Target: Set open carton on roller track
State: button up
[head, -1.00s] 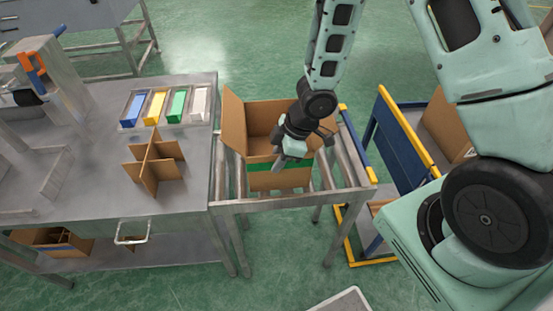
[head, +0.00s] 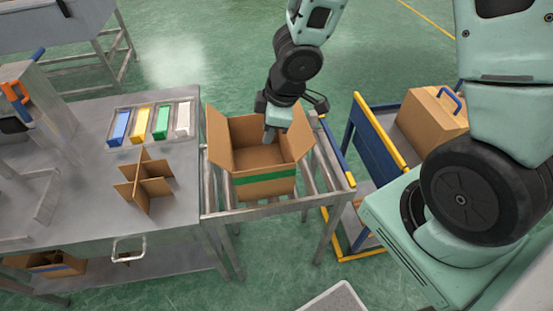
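The open brown carton (head: 264,187) with a green band stands upright on the roller track (head: 315,187) beside the steel table. Its top is open and its side flaps (head: 219,138) lean outward. The carton looks empty as far as I can see inside. My gripper (head: 271,134) points down over the carton's far side, with a fingertip in front of the far inner wall. Whether it touches the wall I cannot tell. The finger gap is hidden from this angle.
The steel table (head: 85,213) on the left holds a cardboard divider (head: 148,184) and a tray of blue, yellow, green and white blocks. A blue and yellow cart (head: 379,135) with another carton (head: 432,122) stands close on the right. Rollers beside the carton are bare.

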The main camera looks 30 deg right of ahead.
jog(key=s+a+r+m+g, duration=0.1)
jog(key=s+a+r, duration=0.2)
jog(key=s, duration=0.3)
jog(key=s+a+r+m, duration=0.2)
jog(key=s+a+r, duration=0.1)
jog(key=s+r, duration=0.2)
jog(key=s+a+r+m+g+h, duration=0.1)
jog(key=s+r, duration=0.3)
jog(key=s, duration=0.4)
jog(key=shift+s+a+r+m+g, duration=0.2)
jog(key=shift+a+r+m+g, duration=0.1)
jog(key=shift+a, duration=0.6)
notch_tip(320, 180, down, 7)
jog(key=b, duration=0.7)
jog(key=shift+f, duration=0.1)
